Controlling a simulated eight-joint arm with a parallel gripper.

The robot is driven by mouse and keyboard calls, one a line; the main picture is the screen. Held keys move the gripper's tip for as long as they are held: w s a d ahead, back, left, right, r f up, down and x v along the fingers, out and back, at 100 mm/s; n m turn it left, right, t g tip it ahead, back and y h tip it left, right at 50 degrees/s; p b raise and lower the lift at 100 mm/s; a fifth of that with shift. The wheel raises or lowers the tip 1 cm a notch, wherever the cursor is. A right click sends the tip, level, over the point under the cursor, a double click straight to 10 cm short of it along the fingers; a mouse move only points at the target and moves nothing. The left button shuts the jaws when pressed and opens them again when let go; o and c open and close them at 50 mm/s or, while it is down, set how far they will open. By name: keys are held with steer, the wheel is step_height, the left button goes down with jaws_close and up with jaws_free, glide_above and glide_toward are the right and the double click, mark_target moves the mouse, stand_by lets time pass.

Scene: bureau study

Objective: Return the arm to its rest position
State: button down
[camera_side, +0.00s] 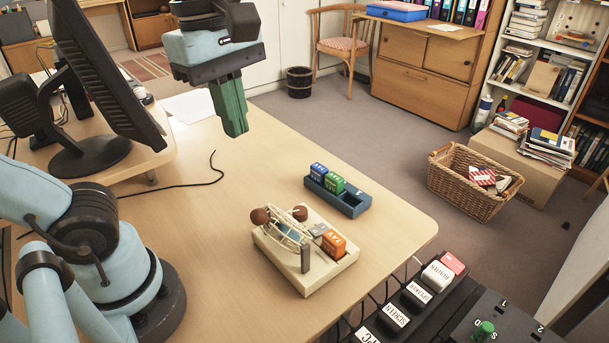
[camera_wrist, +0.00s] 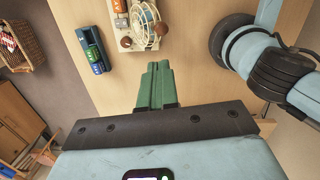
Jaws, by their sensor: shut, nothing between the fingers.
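My gripper (camera_side: 232,108) hangs above the desk in the upper middle of the side view, its green fingers pointing down. The fingers are together and hold nothing; the wrist view also shows the closed green fingers (camera_wrist: 157,88). The light wooden desk (camera_side: 225,225) lies below, and the gripper is clear of everything on it. My light blue arm base stands at the left of the side view.
A blue tray (camera_side: 352,205) holds a blue and a green block. A cream device (camera_side: 300,275) with brown knobs and an orange block stands nearer. A black monitor (camera_side: 105,65) is at left. A labelled switch panel (camera_side: 410,300) is at front right. A wicker basket (camera_side: 455,195) is on the floor.

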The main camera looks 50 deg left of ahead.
steer(key=w+a+f+m+t, duration=0.2)
steer(key=w+f+m+t, duration=0.1)
steer(key=f+m, duration=0.4)
steer(key=w+a+f+m+t, duration=0.3)
steer(key=w+f+m, duration=0.2)
steer(key=m, duration=0.7)
steer(key=shift+w+f+y, duration=0.4)
steer(key=shift+f, duration=0.8)
